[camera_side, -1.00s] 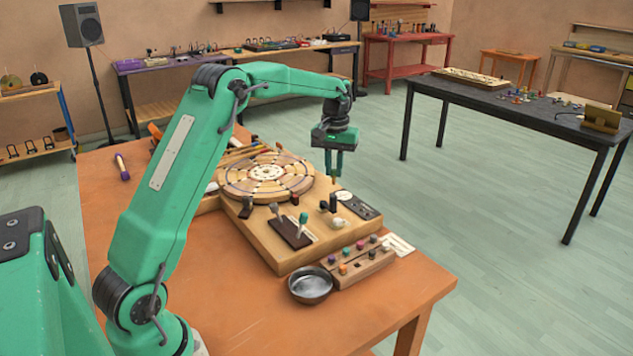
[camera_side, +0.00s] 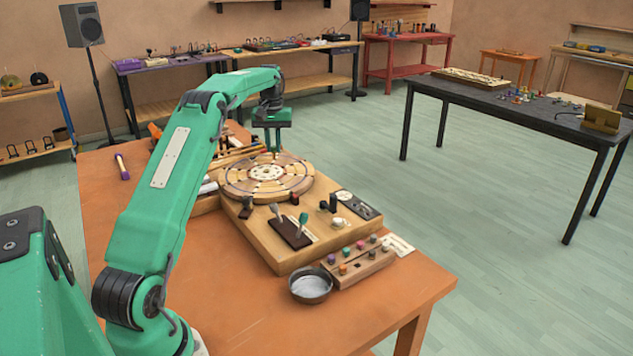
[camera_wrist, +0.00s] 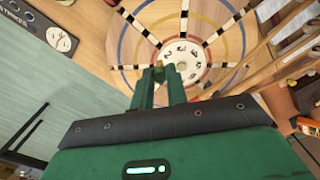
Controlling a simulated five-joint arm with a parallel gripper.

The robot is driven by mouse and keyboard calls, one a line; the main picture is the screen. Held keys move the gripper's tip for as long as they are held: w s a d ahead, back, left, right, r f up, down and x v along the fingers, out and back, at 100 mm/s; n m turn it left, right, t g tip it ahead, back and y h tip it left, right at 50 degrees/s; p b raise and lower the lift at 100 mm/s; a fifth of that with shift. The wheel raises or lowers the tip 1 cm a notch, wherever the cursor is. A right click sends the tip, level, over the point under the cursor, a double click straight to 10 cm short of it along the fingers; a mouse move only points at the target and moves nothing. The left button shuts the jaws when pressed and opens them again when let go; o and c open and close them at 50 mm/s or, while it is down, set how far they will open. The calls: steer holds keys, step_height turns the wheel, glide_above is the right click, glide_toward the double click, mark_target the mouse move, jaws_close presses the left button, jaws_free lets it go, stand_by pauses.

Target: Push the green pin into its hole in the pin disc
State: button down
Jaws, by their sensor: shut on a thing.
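The pin disc (camera_side: 238,184) is a round pale wooden wheel on a wooden base, with dark radial marks and a white numbered hub. In the wrist view the disc (camera_wrist: 200,22) fills the upper middle, with yellow, red and blue rings. My gripper (camera_side: 273,147) is over the far part of the disc, pointing down; its fingertips (camera_wrist: 157,78) show in front of the hub in the wrist view. It is shut on a small pin (camera_wrist: 159,65), seen end-on and looking olive green. The pin's lower end and its hole are hidden, so I cannot tell whether it touches the disc.
In front of the disc stand levers (camera_side: 303,219) and knobs on the wooden base (camera_side: 270,245). A rack (camera_side: 362,267) of coloured pins and a metal bowl (camera_side: 310,287) stand nearer. Sticks and tools lie behind the disc. The orange table is clear at front left.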

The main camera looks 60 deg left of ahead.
mark_target(274, 153)
steer(key=shift+f, duration=0.15)
steer(key=shift+f, duration=2.75)
steer(key=shift+f, duration=1.6)
stand_by(0.5)
steer(key=c, duration=1.3)
jaws_free()
steer(key=shift+r, duration=0.1)
steer(key=shift+d+r, duration=0.1)
steer(key=shift+r, duration=3.75)
